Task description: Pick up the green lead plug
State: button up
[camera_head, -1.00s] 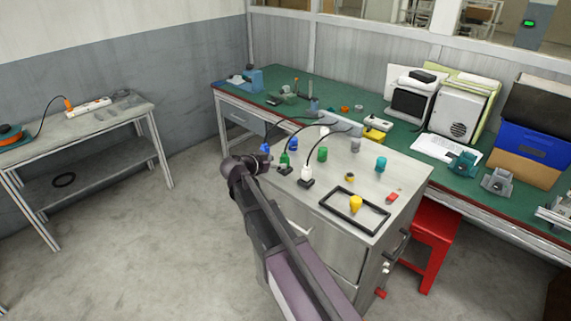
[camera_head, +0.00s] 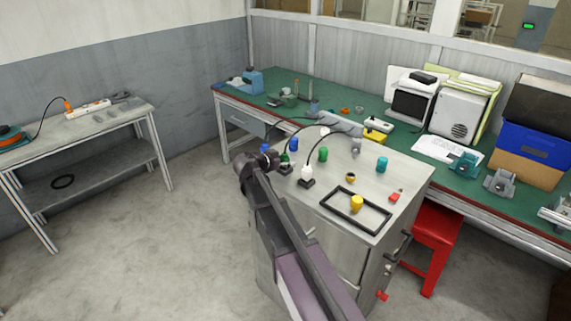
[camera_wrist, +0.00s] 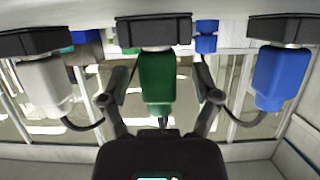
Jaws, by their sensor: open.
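The green lead plug (camera_wrist: 157,82) stands in a black base (camera_wrist: 154,31) in the wrist view, which shows the scene upside down. My gripper (camera_wrist: 162,88) is open, with one finger on each side of the green plug; contact cannot be told. In the head view the green plug (camera_head: 285,159) is partly hidden beside my gripper (camera_head: 266,160) at the cabinet top's left edge. A white lead plug (camera_wrist: 46,86) and a blue lead plug (camera_wrist: 281,76) stand in their own bases on either side.
The grey cabinet top (camera_head: 338,178) also holds a green cylinder (camera_head: 323,154), a blue cylinder (camera_head: 293,143), a teal cylinder (camera_head: 382,164) and a yellow piece (camera_head: 357,203) inside a black frame (camera_head: 376,229). Black cables arch over the plugs. A green-topped bench (camera_head: 341,99) stands behind.

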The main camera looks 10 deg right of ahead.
jog(key=shift+c, duration=0.2)
grip_shut()
jog(key=shift+r, duration=0.15)
notch_tip(320, 180, up, 3)
jog(key=p, duration=0.3)
jog(key=shift+f, duration=0.2)
jog(key=s+a+r+p, duration=0.1)
jog(key=s+r+p, duration=0.1)
jog(key=s, duration=1.4)
jog(key=shift+a, duration=0.35)
